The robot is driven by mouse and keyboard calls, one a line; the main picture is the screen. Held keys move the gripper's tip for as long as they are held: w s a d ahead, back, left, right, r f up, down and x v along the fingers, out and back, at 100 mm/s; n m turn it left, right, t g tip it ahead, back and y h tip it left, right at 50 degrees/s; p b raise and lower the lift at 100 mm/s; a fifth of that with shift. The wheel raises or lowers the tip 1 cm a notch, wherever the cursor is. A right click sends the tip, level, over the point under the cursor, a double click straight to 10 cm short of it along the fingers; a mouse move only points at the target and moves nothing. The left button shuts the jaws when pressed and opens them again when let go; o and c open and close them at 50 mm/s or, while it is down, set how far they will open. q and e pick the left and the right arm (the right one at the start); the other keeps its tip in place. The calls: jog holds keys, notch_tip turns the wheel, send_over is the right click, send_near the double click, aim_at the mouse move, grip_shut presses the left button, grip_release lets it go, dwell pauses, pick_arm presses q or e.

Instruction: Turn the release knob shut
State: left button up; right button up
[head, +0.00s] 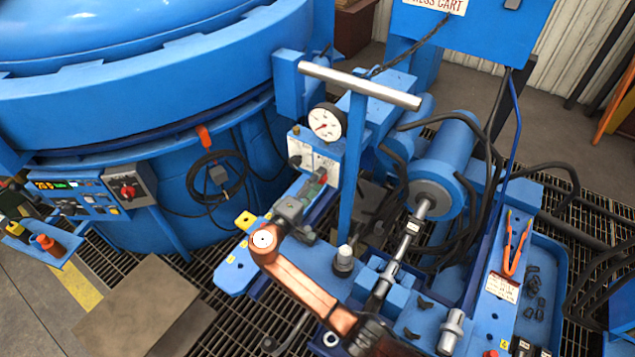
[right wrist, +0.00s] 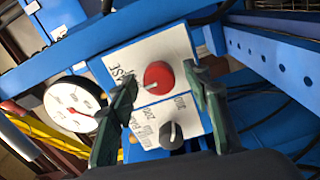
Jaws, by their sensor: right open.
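The red knob (right wrist: 158,75) sits on a white-labelled valve panel, and part of its label is hidden by a finger. In the right wrist view my right gripper (right wrist: 160,80) is open, one finger on each side of the red knob, with a gap visible on both sides. A black knob (right wrist: 171,130) with a white pointer line sits below it, also between the fingers lower down. In the head view my right gripper (head: 312,188) reaches the front of the valve block (head: 325,152), and mostly hides the knobs. My left gripper is not in view.
A pressure gauge (head: 326,122) stands on the valve block, close to my finger in the wrist view. A T-handle (head: 360,85) rises just behind. The blue furnace (head: 150,110) fills the left.

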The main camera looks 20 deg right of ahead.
jog(key=v, duration=1.2)
